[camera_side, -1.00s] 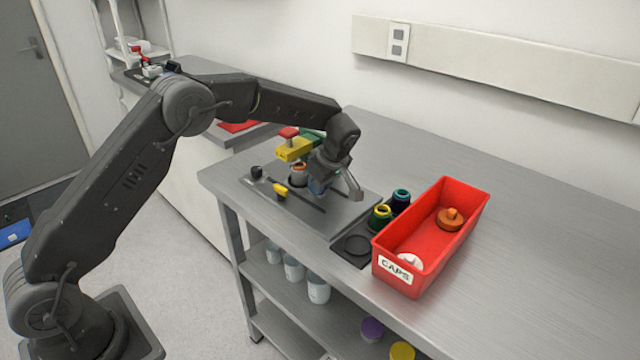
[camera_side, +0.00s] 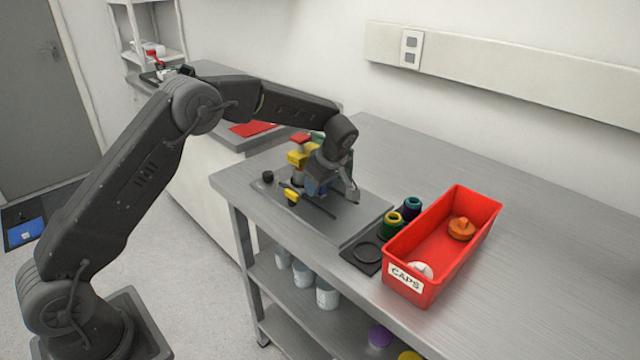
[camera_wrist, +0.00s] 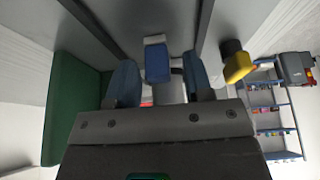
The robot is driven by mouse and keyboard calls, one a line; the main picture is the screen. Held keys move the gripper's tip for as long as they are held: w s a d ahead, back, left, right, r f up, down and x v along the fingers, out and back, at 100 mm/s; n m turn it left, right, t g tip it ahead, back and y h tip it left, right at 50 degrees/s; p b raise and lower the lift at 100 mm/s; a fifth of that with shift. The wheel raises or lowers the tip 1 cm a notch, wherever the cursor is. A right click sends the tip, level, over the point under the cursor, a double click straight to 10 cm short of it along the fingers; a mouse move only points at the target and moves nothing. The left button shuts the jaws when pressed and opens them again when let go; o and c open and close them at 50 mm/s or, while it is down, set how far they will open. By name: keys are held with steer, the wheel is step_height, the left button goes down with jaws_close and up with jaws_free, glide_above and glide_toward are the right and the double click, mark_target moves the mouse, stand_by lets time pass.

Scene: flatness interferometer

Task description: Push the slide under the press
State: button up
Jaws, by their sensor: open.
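The press stands on the grey base plate (camera_side: 345,222), with a yellow head (camera_side: 299,157) and a red top (camera_side: 300,137). In the wrist view its green part (camera_wrist: 75,105) is at the left. My gripper (camera_side: 318,189) is low over the plate, just right of the jar and close to the press. In the wrist view the open blue fingers of my gripper (camera_wrist: 160,82) stand either side of a blue block with a white end (camera_wrist: 157,62). Most of the slide is hidden.
A yellow handle (camera_side: 292,197) and a black knob (camera_side: 268,177) stand at the plate's left. The bench beyond the bin is clear.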

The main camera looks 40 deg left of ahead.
steer(key=v, duration=1.3)
steer(key=shift+r, duration=0.35)
steer(key=shift+d+r, duration=0.1)
steer(key=s+d+r+m+t+h, duration=0.1)
steer(key=s+r+m, duration=0.35)
steer(key=s, duration=0.35)
steer(key=s+r+m+t+h, duration=0.1)
steer(key=s+r+m+t, duration=0.1)
steer(key=s+r+m, duration=0.45)
steer(key=s+d+f+m+t+h, duration=0.1)
steer(key=s+f+m, duration=0.2)
steer(key=s, duration=0.7)
steer(key=s+d+f+m+t+h, duration=0.1)
steer(key=s+f+m, duration=0.3)
steer(key=s, duration=0.6)
steer(key=shift+d+t+h, duration=0.3)
